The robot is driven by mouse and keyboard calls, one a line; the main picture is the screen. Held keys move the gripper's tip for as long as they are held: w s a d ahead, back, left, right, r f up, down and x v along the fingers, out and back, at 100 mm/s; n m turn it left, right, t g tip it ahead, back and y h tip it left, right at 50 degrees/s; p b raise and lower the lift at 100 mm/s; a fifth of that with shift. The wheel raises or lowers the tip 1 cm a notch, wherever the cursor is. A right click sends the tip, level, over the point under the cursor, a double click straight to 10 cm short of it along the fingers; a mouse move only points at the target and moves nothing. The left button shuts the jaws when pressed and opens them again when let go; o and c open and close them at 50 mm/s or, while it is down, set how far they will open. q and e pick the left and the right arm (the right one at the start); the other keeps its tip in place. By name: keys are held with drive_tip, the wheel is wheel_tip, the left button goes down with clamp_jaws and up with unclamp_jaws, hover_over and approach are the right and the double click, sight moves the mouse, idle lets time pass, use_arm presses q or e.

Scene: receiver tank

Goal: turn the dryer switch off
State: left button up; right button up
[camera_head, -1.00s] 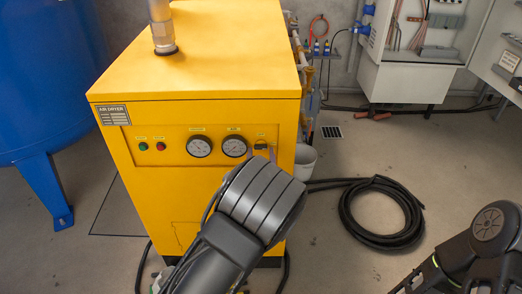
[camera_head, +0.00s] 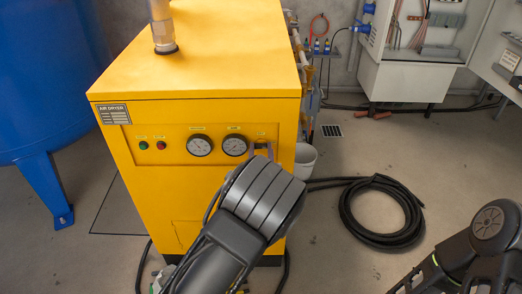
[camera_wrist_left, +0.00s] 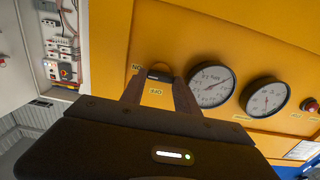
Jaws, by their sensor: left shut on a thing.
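The yellow air dryer (camera_head: 215,75) stands in the middle of the head view, with its panel facing me. The dryer switch (camera_wrist_left: 158,73) is a small dark knob at the end of the panel beside the gauges, with small ON and OFF labels around it in the left wrist view. My left gripper (camera_wrist_left: 160,80) is at the panel, its two fingers on either side of the switch and shut on it. In the head view my left wrist hides most of the left gripper (camera_head: 262,151) and the switch. My right gripper is out of view; only part of my right arm shows at lower right.
Two round gauges (camera_head: 199,145) and a red button (camera_head: 161,145) sit left of the switch in the head view. A blue tank (camera_head: 45,80) stands at left. A coiled black hose (camera_head: 385,235) lies on the floor at right, near a white bucket (camera_head: 305,160).

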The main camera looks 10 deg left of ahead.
use_arm(q)
clamp_jaws()
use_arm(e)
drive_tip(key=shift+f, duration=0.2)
use_arm(q)
drive_tip(key=shift+a+f+n+b, duration=0.15)
drive_tip(key=shift+n+b, duration=0.45)
drive_tip(key=shift+b, duration=0.4)
drive_tip(key=n+b, duration=0.8)
drive_tip(key=b, duration=0.4)
drive_tip(key=n+b, duration=0.8)
drive_tip(key=b, duration=0.4)
drive_tip(key=shift+s+a+f+n+b, duration=0.1)
drive_tip(key=shift+f+n+b, duration=0.1)
drive_tip(key=shift+n+b, duration=0.15)
drive_tip(key=shift+r, duration=0.1)
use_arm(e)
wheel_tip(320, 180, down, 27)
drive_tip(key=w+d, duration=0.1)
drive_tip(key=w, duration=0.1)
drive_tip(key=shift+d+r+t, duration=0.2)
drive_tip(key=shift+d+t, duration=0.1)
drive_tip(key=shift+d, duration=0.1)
use_arm(q)
drive_tip(key=o, duration=1)
unclamp_jaws()
